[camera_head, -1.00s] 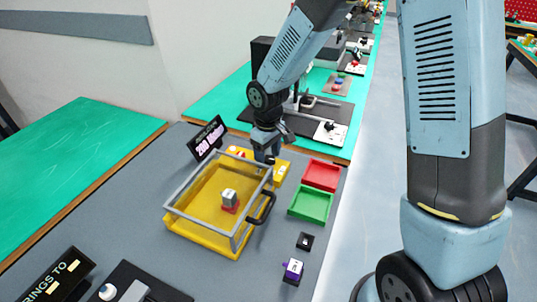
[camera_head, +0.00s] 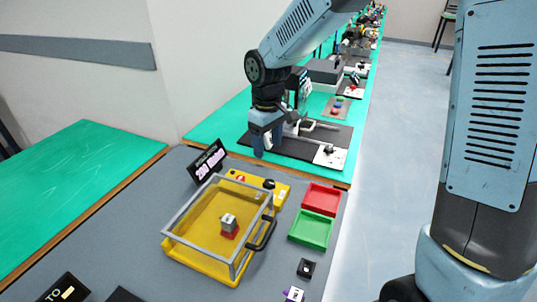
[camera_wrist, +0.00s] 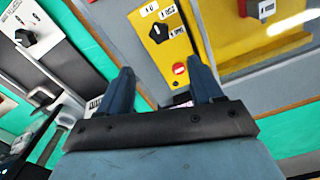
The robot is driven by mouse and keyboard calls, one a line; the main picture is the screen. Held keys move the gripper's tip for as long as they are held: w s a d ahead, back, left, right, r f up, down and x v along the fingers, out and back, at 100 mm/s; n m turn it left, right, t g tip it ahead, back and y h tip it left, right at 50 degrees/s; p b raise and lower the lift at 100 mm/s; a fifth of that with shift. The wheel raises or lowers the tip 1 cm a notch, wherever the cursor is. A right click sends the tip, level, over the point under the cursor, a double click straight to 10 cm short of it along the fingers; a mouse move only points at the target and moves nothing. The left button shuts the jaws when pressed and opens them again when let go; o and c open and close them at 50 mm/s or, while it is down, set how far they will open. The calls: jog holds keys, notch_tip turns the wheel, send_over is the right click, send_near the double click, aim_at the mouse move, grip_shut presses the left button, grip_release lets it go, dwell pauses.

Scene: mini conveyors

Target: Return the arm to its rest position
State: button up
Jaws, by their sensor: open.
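My gripper (camera_head: 266,143) is raised above the far end of the grey table, behind the yellow control box (camera_head: 257,184). In the wrist view my gripper (camera_wrist: 158,92) shows two blue fingers spread apart with nothing between them. The yellow control box also shows there (camera_wrist: 166,45), with a black knob and a red button. The yellow tray (camera_head: 188,248) with a clear-sided, grey-framed cover and black handle stands nearer than the box. A grey and red block (camera_head: 228,226) is inside it.
A red tray (camera_head: 322,198) and a green tray (camera_head: 311,229) lie right of the yellow tray. A black sign (camera_head: 208,160) stands at the left. A small black piece (camera_head: 306,268) lies in front. Green tables with devices run behind.

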jog(key=shift+r, duration=0.35)
jog(key=s+d+r+m+t, duration=0.1)
jog(key=s+d+r+m, duration=0.15)
jog(key=d+r, duration=0.45)
jog(key=s+d+r+m+t, duration=0.2)
jog(key=d+r+m, duration=0.15)
jog(key=d, duration=0.45)
jog(key=s+d+r+m+t, duration=0.1)
jog(key=s+d+r+m, duration=0.1)
jog(key=s+d, duration=0.4)
jog(key=s+d+r+m+t, duration=0.1)
jog(key=s+d+r+m, duration=0.1)
jog(key=s+d, duration=0.5)
jog(key=shift+s+d+r+m+t, duration=0.2)
jog(key=shift+r+m+t, duration=0.15)
jog(key=shift+r, duration=0.3)
